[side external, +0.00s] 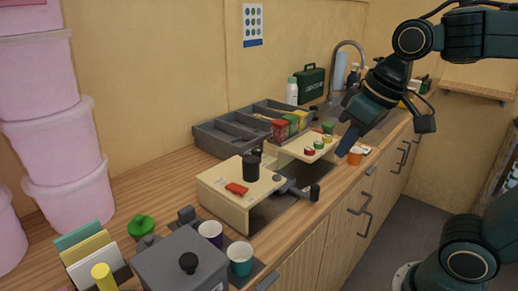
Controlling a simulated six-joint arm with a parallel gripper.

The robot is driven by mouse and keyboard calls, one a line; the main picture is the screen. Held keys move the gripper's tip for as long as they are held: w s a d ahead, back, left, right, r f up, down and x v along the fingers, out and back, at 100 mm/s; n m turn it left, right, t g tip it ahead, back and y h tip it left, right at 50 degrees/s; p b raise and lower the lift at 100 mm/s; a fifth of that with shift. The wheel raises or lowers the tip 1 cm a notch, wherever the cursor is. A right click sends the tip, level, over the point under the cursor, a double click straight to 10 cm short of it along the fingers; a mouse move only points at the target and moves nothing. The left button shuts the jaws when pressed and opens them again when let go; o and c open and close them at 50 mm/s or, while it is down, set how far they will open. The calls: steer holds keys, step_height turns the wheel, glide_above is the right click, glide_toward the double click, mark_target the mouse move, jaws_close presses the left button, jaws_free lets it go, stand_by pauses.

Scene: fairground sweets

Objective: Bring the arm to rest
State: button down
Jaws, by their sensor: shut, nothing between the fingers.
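An orange cup (355,155) stands on the counter just below and right of the fingertips. A cream machine (225,195) with a black knob and a red switch stands left of the gripper. A second cream block (295,150) with small coloured tops is nearer to it. Whether the gripper touches anything is hard to tell; it looks apart.
A grey divided tray (218,141) with red and yellow jars stands against the wall. Pink tubs (62,150) are stacked at left. A tap (350,44) stands at the back.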

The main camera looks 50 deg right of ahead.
steer(key=s+d+f+t, duration=0.1)
steer(key=s+f, duration=0.2)
steer(key=s, duration=0.3)
steer(key=shift+d, duration=0.15)
